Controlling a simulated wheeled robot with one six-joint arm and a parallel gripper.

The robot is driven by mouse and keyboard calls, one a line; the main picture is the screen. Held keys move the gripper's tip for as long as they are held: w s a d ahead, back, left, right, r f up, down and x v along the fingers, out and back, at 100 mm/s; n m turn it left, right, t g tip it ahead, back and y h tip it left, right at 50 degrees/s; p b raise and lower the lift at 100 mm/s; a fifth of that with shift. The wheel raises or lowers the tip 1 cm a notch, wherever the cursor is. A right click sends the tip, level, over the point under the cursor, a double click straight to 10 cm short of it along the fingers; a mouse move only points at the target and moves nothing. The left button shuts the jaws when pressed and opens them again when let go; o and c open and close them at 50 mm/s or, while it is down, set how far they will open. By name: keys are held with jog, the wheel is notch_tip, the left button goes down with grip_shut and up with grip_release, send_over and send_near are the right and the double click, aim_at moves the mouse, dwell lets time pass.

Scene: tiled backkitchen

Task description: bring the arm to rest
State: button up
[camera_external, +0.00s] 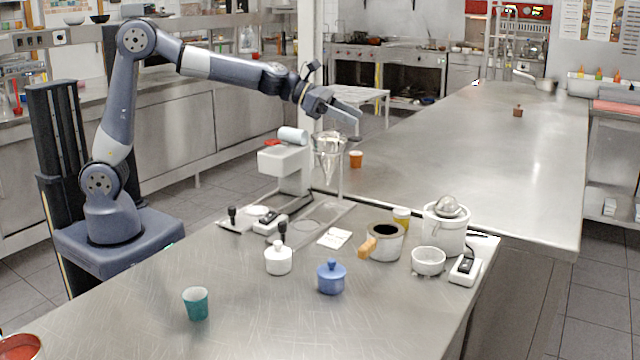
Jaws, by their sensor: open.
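My gripper (341,109) is at the end of my outstretched arm, in the air at the upper middle of the external view. It is open, and I see nothing between its fingers. It appears above the glass cone (328,146) of a white coffee stand (285,166). I cannot tell the exact gap between them. My arm rises from its base at the left, bends at the elbow and reaches right over the near steel table (245,315).
On the near table stand a teal cup (196,303), a white lidded pot (278,259), a blue lidded pot (331,277), a wooden-handled pot (386,242), a white juicer (446,229) and a white bowl (428,261). An orange cup (356,159) stands behind. The far steel table (480,160) is mostly clear.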

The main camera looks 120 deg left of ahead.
jog(key=shift+m+t+h, duration=0.4)
jog(key=shift+m+h, duration=0.4)
jog(key=shift+h, duration=0.1)
jog(key=d, duration=0.4)
jog(key=d+b, duration=0.1)
jog(key=d, duration=0.2)
jog(key=s+d, duration=0.1)
jog(key=d, duration=0.3)
jog(key=shift+d+r+b, duration=0.15)
jog(key=shift+d+b, duration=0.2)
